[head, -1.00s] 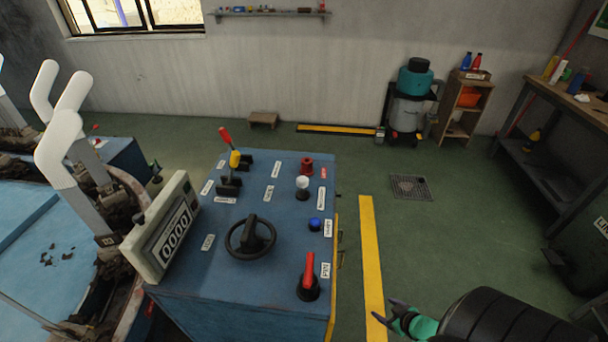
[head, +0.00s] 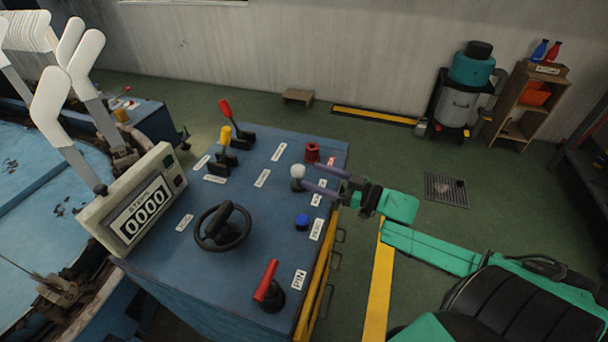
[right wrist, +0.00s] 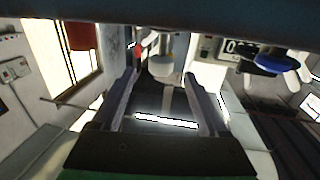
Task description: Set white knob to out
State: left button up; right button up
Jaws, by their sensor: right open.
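The white knob (head: 298,171) stands on a short post on the blue console (head: 262,205), near its right side. It also shows in the right wrist view (right wrist: 162,66), in line with the gap between my finger ends. My right gripper (head: 312,176) is open, its two purple-grey fingers reaching from the right toward the knob. The fingertips are just beside the knob; I cannot tell whether they touch it. In the right wrist view the gripper (right wrist: 160,78) has nothing clamped between its fingers. The label by the knob is partly covered by the fingers. My left gripper is not in view.
A red knob (head: 312,152) is behind the white knob and a blue button (head: 302,221) in front. A black handwheel (head: 222,226), a red PIN lever (head: 268,283), red and yellow levers (head: 226,134) and a 0000 counter (head: 140,210) share the console.

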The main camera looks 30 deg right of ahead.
aim_at(304, 173)
jog(key=x, duration=0.4)
jog(key=shift+w+a, duration=0.15)
grip_shut()
dwell(1.2)
